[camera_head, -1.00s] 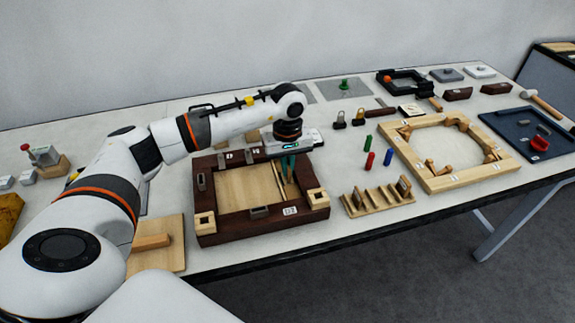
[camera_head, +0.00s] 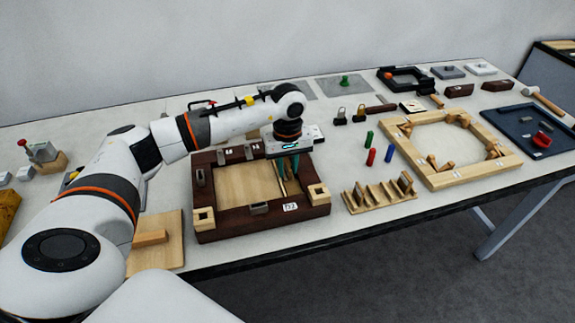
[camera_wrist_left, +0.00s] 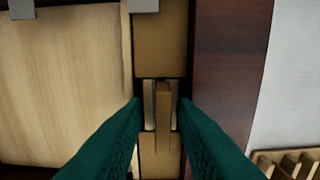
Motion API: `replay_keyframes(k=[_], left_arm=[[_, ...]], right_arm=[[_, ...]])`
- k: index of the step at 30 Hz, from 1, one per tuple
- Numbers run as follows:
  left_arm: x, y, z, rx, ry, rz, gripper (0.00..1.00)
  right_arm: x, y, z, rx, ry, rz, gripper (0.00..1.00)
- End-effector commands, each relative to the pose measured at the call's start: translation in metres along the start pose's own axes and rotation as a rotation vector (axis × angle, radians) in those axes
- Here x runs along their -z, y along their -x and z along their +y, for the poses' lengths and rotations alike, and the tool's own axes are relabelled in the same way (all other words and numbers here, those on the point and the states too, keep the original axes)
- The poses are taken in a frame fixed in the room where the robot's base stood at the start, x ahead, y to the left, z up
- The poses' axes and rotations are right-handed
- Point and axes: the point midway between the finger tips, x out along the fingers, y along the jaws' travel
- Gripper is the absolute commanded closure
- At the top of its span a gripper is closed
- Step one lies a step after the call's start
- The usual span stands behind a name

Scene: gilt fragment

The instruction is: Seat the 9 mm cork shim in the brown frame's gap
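The brown frame (camera_head: 205,218) lies on the table with a pale panel inside it. My left gripper (camera_head: 288,172) points down over the right part of the frame's opening. In the left wrist view its two teal fingertips (camera_wrist_left: 160,100) are apart, on either side of a small upright tan piece (camera_wrist_left: 163,98), seemingly the cork shim. That piece is in a narrow gap between tan strips (camera_wrist_left: 160,45) beside the frame's dark right rail (camera_wrist_left: 222,70). Small spaces show between it and the fingertips. How deep it sits cannot be told. My right gripper is out of view.
Grey clips (camera_head: 259,208) sit on the brown frame's rails. A slotted wooden rack (camera_head: 380,198) stands to its right, with red (camera_head: 371,157), green and blue pegs behind it. A larger pale wooden frame (camera_head: 440,180) and a dark blue tray (camera_head: 500,125) lie farther right.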

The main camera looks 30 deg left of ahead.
Motion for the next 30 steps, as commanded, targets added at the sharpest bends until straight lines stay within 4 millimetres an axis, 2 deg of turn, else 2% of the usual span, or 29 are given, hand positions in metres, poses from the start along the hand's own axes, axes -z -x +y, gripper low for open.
replay_keyframes(k=[5,15,21,24,30], left_arm=[[0.0,0.011,-0.001,0.003,0.0,-0.001,0.67],[0.0,0.081,-0.001,0.007,0.0,-0.005,0.67],[0.0,0.111,0.0,0.003,0.0,-0.002,0.67],[0.001,0.118,0.0,0.003,0.0,-0.002,0.67],[0.001,0.121,0.001,0.0,0.0,-0.001,0.67]], right_arm=[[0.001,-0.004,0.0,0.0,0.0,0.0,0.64],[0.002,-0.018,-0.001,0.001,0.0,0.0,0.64],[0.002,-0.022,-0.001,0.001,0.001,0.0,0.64],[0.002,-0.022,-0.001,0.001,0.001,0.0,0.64],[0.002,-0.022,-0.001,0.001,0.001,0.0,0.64]])
